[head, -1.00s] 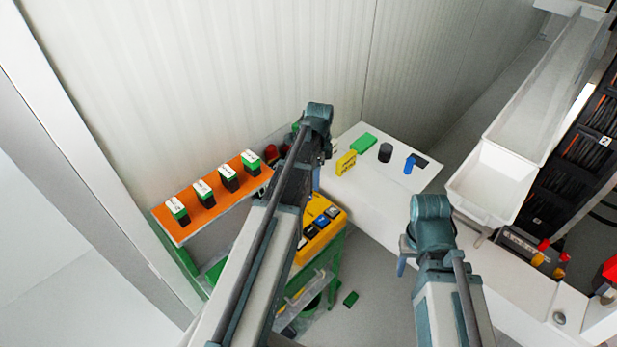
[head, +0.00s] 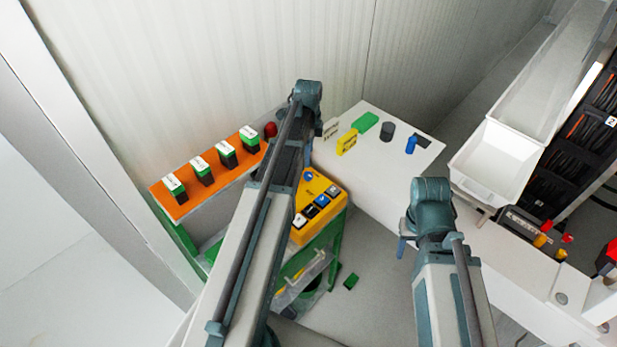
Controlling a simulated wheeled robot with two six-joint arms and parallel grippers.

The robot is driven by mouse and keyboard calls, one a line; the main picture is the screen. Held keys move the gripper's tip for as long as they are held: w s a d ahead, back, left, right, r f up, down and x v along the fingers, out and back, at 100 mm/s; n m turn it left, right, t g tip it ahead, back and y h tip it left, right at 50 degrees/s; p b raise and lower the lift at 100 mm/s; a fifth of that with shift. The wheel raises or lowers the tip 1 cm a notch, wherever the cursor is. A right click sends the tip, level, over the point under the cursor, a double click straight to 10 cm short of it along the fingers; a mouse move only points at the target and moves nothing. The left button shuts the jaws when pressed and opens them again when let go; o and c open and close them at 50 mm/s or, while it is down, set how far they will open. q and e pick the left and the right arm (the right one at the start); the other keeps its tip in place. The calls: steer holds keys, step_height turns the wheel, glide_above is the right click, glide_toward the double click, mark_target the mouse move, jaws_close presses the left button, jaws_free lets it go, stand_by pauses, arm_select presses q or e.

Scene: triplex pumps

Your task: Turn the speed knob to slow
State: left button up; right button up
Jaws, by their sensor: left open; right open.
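A yellow control box (head: 323,190) stands on a green-framed stand near the middle. It has several push buttons and a small round blue knob (head: 308,176) at its upper left, beside my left arm. I cannot tell from here whether this is the speed knob or which way it points. My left gripper (head: 306,97) is above and left of the box, near the wall; it is open, but its fingertips are hard to make out. My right gripper (head: 428,212) is open and apart from everything, right of the box and in front of the white bench.
An orange shelf (head: 180,211) with several labelled green-and-black blocks and a red knob (head: 270,129) lies left. The white bench (head: 375,175) carries a dark cylinder (head: 387,131), a blue peg (head: 410,145) and a green block (head: 366,121). White bins (head: 497,165) stand right.

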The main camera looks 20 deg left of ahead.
mark_target(309, 175)
arm_select(q)
step_height(309, 175, down, 9)
steer(key=b, duration=0.8)
steer(key=shift+f, duration=0.15)
jaws_close()
